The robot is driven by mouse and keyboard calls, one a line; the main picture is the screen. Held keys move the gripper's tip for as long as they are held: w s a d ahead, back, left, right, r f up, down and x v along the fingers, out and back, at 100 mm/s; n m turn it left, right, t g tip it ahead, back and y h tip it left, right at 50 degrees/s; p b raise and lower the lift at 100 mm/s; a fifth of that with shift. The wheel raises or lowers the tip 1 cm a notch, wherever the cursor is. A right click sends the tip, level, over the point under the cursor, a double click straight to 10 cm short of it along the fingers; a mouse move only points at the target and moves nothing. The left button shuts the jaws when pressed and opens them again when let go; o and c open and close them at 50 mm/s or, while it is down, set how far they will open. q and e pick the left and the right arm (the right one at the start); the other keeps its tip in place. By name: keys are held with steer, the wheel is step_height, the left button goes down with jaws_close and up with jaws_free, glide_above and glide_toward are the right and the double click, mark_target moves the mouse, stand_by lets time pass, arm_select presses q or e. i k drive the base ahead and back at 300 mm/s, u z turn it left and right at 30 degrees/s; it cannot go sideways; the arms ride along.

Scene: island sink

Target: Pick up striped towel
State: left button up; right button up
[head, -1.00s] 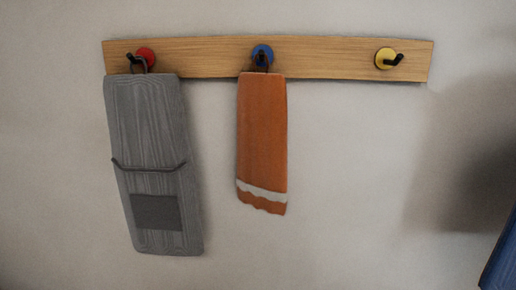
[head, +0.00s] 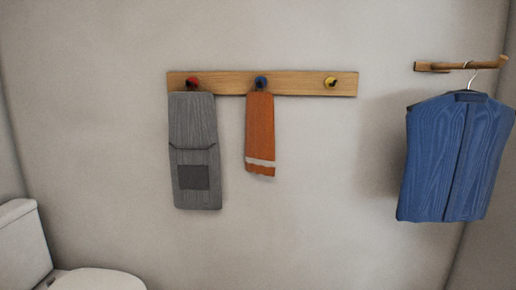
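An orange towel (head: 260,130) with a white stripe near its bottom edge hangs from the blue hook (head: 261,82), the middle one on a wooden rack (head: 300,83) on the wall. It hangs straight down, clear of the wall items on both sides. Neither of my grippers is in the head view.
A grey apron-like cloth (head: 194,150) with a dark patch hangs from the red hook (head: 193,82), left of the towel. The yellow hook (head: 330,82) is empty. A blue garment (head: 455,160) hangs at right. A white toilet (head: 25,250) stands at lower left.

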mark_target(260, 156)
steer(key=u, duration=0.55)
steer(key=i, duration=0.8)
steer(key=u, duration=0.3)
